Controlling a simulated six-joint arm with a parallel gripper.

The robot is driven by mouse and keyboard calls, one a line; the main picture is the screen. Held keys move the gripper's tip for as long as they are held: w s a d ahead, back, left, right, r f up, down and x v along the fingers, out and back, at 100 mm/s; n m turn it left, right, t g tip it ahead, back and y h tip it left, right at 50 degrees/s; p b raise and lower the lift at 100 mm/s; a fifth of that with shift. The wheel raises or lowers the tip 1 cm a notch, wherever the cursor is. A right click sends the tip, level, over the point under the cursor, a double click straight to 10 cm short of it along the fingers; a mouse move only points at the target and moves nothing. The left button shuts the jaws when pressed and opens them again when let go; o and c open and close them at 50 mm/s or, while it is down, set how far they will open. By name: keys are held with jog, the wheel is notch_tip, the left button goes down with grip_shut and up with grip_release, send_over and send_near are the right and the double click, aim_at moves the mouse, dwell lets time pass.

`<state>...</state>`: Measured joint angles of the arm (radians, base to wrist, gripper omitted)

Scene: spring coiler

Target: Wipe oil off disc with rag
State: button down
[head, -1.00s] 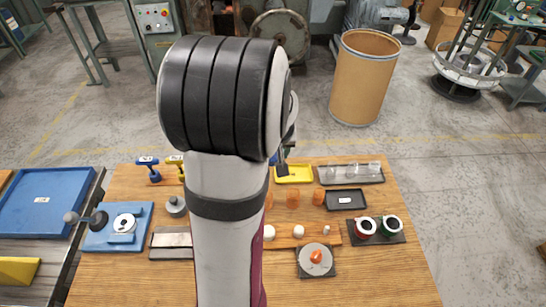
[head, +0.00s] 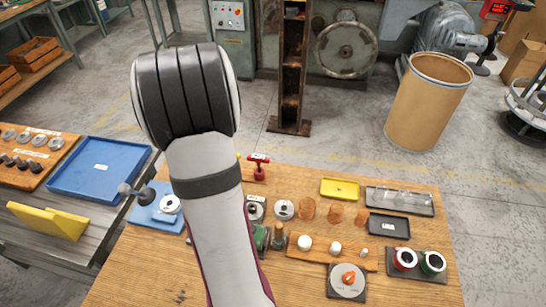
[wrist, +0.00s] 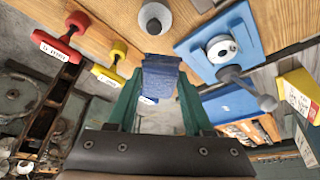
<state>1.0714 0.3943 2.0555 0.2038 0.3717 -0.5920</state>
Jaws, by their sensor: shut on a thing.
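My gripper (wrist: 158,95) is shut on a folded blue cloth-like piece (wrist: 162,75), which looks like the rag, between its green fingers. In the head view my arm hides the gripper and the rag. A grey disc (head: 338,287) with an orange patch (head: 348,277) in its middle lies on a dark square base at the table's front, well right of my arm. The wrist view does not show this disc. The orange patch may be the oil; I cannot tell for sure.
A blue fixture (wrist: 249,26) with a round white part and a knobbed lever is near the gripper. Red (wrist: 62,48) and yellow (wrist: 107,76) T-handles stand to its left. A wooden rack (head: 318,254) and spools (head: 404,259) flank the disc. A yellow tray (head: 340,188) lies behind.

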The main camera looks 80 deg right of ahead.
aim_at(165, 208)
jog(key=w+a+n, duration=0.1)
jog(key=w+a, duration=0.1)
jog(key=w, duration=0.1)
jog(key=w+a+f+n, duration=0.1)
jog(key=w+a, duration=0.2)
jog(key=w+a+n+y, duration=0.1)
jog(key=w+a, duration=0.2)
jog(key=w, duration=0.1)
jog(key=shift+f+n+t, duration=0.25)
jog(key=shift+n+t, duration=0.05)
jog(key=shift+t, duration=0.1)
jog(key=shift+w+f, duration=0.1)
jog(key=shift+f, duration=2.6)
jog(key=shift+f, duration=0.5)
jog(key=shift+w, duration=0.1)
